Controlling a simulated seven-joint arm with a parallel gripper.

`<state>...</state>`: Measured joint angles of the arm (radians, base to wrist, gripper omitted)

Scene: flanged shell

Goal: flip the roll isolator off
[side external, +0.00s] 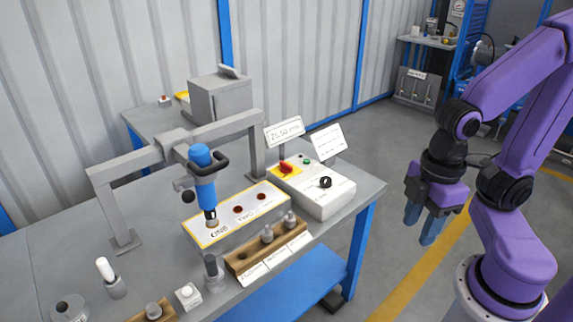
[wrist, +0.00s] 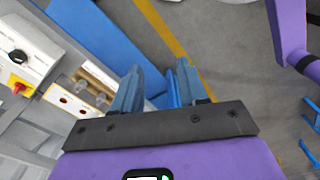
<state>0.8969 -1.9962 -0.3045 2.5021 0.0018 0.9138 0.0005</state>
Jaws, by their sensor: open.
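A red rotary handle on a yellow plate (side external: 287,168) sits on the sloped white control box (side external: 335,202) at the bench's right end. It looks like the isolator, but no readable label confirms this. Its exact handle angle is hard to tell. In the wrist view the red handle (wrist: 18,88) shows at the far left edge. My gripper (side external: 424,222) hangs right of the bench, over the floor, well apart from the box. Its two blue fingers (wrist: 160,72) are apart with nothing between them.
A black knob (side external: 325,182) and a green button (side external: 307,161) share the box. Two sign cards stand behind it. A blue tool (side external: 203,180) hangs from a grey frame (side external: 180,140) left of the box. A wooden rack (side external: 265,247) lies in front. Space between gripper and bench is clear.

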